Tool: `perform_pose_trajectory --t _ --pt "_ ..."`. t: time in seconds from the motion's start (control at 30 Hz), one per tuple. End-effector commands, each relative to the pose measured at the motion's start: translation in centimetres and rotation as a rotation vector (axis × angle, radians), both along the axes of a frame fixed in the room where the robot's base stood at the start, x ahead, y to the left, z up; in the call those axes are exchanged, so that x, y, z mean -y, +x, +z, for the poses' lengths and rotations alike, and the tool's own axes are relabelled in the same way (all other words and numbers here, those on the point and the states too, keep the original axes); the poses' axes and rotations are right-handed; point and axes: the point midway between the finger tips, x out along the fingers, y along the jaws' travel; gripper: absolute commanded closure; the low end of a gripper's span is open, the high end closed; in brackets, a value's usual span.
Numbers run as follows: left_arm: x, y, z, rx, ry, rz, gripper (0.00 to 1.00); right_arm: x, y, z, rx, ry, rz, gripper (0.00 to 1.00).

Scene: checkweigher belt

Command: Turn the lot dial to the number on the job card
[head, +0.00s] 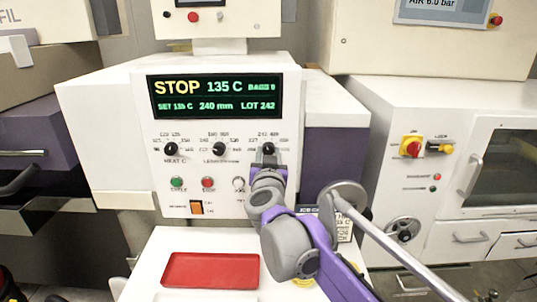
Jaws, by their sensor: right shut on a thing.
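The lot dial (268,149) is the rightmost of three black knobs on the white control panel, with a printed scale above it. My right gripper (268,160) is shut on the dial from below and hides part of it. The dial's pointer is too small to read. The display (215,97) above reads STOP, 135 C, 240 mm and LOT 242. The job card (344,229) is right of the panel, mostly hidden behind my right arm; its number cannot be read. My left gripper is not in view.
Two other knobs (171,149) (218,149) sit left of the dial. A green button (177,183), a red button (208,183) and an orange switch (196,207) are below. A red tray (210,270) lies on the white surface in front. A pale rod with a grey disc (345,194) stands right of my arm.

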Motion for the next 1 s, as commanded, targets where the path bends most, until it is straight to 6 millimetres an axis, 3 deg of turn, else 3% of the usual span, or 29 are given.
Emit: perform_pose_trajectory --t 1.0 --pt "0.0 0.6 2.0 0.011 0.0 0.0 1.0 0.0 0.0 0.1 0.0 0.896 0.0 1.0"
